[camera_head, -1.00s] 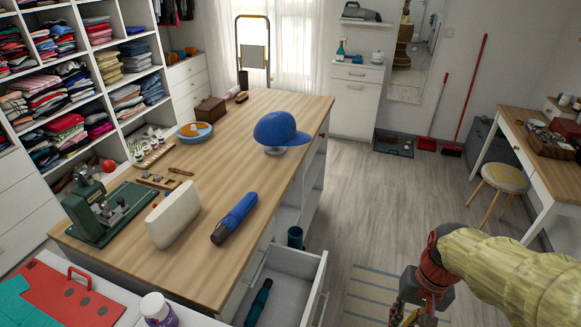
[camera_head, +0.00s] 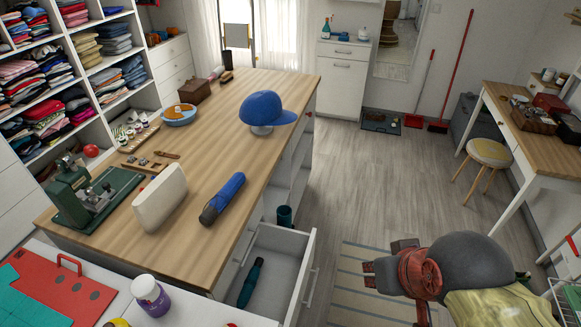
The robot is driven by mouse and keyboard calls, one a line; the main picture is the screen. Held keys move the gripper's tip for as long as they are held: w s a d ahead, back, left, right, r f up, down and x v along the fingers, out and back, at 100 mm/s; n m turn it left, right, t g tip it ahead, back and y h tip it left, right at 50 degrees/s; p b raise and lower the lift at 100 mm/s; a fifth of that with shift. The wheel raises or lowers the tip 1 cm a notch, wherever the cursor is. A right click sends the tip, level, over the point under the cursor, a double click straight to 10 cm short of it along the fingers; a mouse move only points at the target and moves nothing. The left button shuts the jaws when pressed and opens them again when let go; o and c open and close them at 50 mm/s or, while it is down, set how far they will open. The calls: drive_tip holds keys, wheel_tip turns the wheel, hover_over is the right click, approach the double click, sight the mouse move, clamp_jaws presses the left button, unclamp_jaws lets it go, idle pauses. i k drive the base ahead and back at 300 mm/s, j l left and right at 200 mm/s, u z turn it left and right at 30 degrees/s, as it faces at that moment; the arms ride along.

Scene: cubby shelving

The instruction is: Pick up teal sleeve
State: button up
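A slim dark teal sleeve-like object (camera_head: 250,283) lies lengthwise in the open white drawer (camera_head: 276,291) at the front end of the wooden-topped island. A short dark teal cylinder (camera_head: 284,216) stands just behind the drawer, at the island's side shelves. I cannot tell for sure which of the two is the teal sleeve. My arm comes in at the lower right, with a red wrist. Dark end parts of my gripper (camera_head: 384,266) seem to show left of the wrist, over the striped rug, well right of the drawer and apart from it. Its fingers are not clear.
The island top (camera_head: 205,150) holds a blue cap (camera_head: 266,108), a blue sleeve-like roll (camera_head: 222,198), a cream block (camera_head: 160,198) and a green machine (camera_head: 88,193). A purple-white bottle (camera_head: 151,296) stands at the front. The floor (camera_head: 380,180) right of the island is mostly clear.

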sight(284, 212)
drive_tip(key=i+l+u, duration=0.1)
drive_tip(key=l+u, duration=0.3)
drive_tip(key=i+l+u, duration=0.1)
drive_tip(key=u, duration=0.3)
drive_tip(key=i+l, duration=0.4)
drive_tip(key=i, duration=0.15)
drive_tip(key=u, duration=1)
drive_tip(key=l+u, duration=0.95)
drive_tip(key=l, duration=0.15)
drive_tip(key=k+l+u, duration=0.2)
drive_tip(key=l+u, duration=0.3)
drive_tip(key=k+l, duration=0.15)
drive_tip(key=l, duration=0.25)
drive_tip(key=k+l+u, duration=0.1)
drive_tip(key=l, duration=0.25)
drive_tip(key=k+l, duration=0.25)
drive_tip(key=l, duration=0.1)
